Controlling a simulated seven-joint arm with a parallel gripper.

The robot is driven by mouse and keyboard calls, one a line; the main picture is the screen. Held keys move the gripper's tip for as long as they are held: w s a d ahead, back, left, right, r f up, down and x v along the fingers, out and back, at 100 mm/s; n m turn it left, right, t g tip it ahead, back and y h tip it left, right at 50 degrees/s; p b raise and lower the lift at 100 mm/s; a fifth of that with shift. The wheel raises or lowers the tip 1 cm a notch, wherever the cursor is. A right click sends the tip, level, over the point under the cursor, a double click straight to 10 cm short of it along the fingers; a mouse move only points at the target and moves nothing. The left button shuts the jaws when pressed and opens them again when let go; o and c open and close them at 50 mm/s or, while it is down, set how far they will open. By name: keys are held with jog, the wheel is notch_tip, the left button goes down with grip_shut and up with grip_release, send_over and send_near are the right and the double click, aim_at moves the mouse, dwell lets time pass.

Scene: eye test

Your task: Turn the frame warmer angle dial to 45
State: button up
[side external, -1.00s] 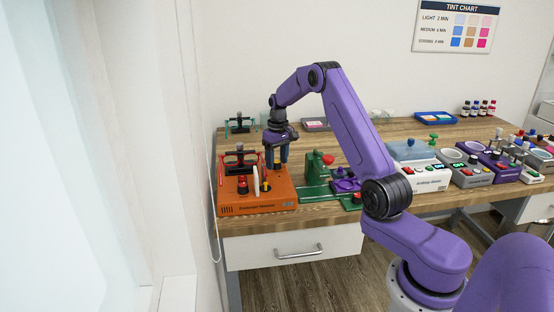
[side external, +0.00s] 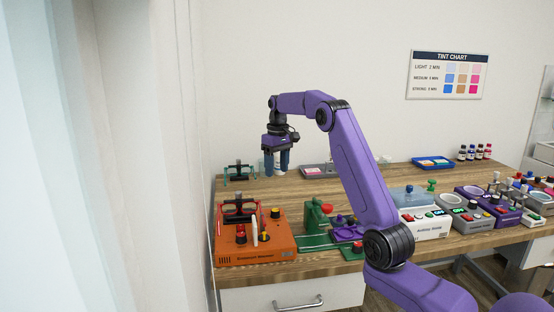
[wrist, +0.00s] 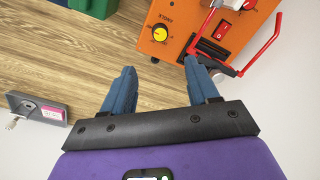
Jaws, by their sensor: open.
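The orange warmer (side external: 262,248) stands at the front left of the table. It also shows at the top right of the wrist view (wrist: 180,48). A dark knob with a yellow top (side external: 275,213) at the warmer's back right looks like this dial. My gripper (side external: 277,168) is open, above and behind the warmer, apart from it. In the wrist view, the fingertips (wrist: 160,66) are empty, with the dial beyond the gap between them.
A red wire frame (wrist: 262,45) and a red switch (wrist: 222,30) are on the warmer. A green device (side external: 316,213) stands right of it. A grey tray (side external: 318,170) and a teal-framed stand (side external: 239,172) lie farther back. Bare wood shows between them.

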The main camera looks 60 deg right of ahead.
jog(key=shift+r, duration=1.3)
jog(key=s+a+n, duration=0.3)
jog(key=a+n, duration=0.1)
jog(key=a, duration=1.5)
jog(key=s+a+f+n, duration=0.1)
jog(key=s+a+n, duration=0.3)
jog(key=s+a, duration=0.75)
jog(key=s+f+n, duration=0.3)
jog(key=s, duration=0.9)
jog(key=s+f+n, duration=0.3)
jog(key=s, duration=0.8)
jog(key=shift+s+f+n, duration=0.3)
jog(key=shift+s, duration=0.05)
